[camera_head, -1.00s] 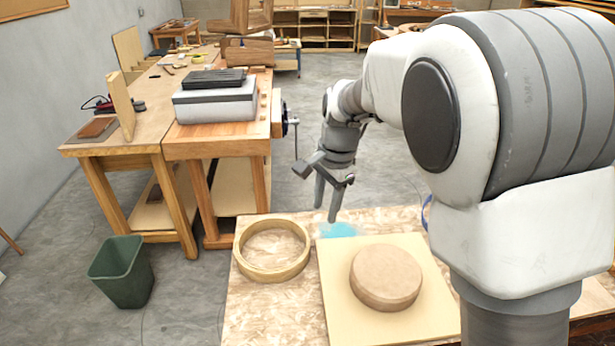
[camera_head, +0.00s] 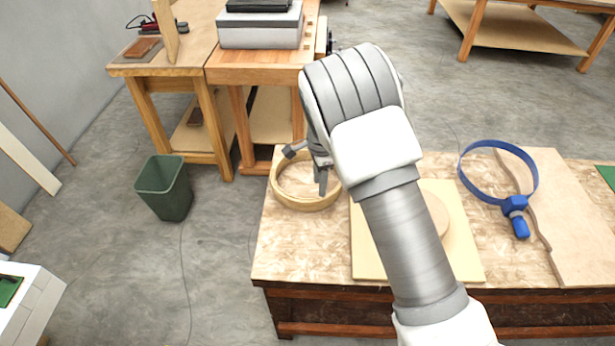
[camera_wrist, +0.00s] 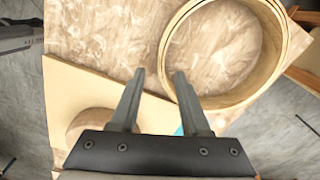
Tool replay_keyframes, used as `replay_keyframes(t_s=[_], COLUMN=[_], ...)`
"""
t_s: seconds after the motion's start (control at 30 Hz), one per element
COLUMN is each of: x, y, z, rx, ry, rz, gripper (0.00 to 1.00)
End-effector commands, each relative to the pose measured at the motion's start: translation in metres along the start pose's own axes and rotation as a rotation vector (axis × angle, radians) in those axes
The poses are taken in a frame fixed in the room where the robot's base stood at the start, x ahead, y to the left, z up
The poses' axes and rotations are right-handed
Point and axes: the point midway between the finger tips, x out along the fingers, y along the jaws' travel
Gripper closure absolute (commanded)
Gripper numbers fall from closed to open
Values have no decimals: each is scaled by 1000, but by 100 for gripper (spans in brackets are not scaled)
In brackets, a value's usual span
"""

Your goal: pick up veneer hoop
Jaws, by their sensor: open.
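The veneer hoop (camera_head: 300,203) is a pale wooden ring lying flat near the back left of the worktable (camera_head: 290,255). My gripper (camera_head: 322,188) is at the hoop's right part, partly hidden by my arm in the head view. The hoop (camera_wrist: 277,65) lies ahead and to the right there, and the right fingertip overlaps the hoop's near left wall in the picture. I cannot tell whether they touch or how high the fingers are.
A square board (camera_head: 368,255) carrying a round wooden block (camera_head: 436,208) lies right of the hoop, partly behind my arm. A blue band clamp (camera_head: 515,203) and a wavy-edged board (camera_head: 575,230) lie further right. A green bin (camera_head: 165,190) stands on the floor at left.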

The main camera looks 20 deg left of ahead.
Motion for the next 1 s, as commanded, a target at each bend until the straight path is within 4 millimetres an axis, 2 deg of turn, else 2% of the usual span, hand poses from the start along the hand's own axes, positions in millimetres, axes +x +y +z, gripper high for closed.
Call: replay_keyframes(t_s=[0.1, 0.37, 0.7, 1.0], x=[19, 35, 77, 82], y=[0, -1, -4, -5], z=[0, 0, -1, -1], rx=[-1, 0, -1, -2], ry=[0, -1, 0, 0], rz=[1, 0, 1, -2], gripper=[54, 54, 54, 54])
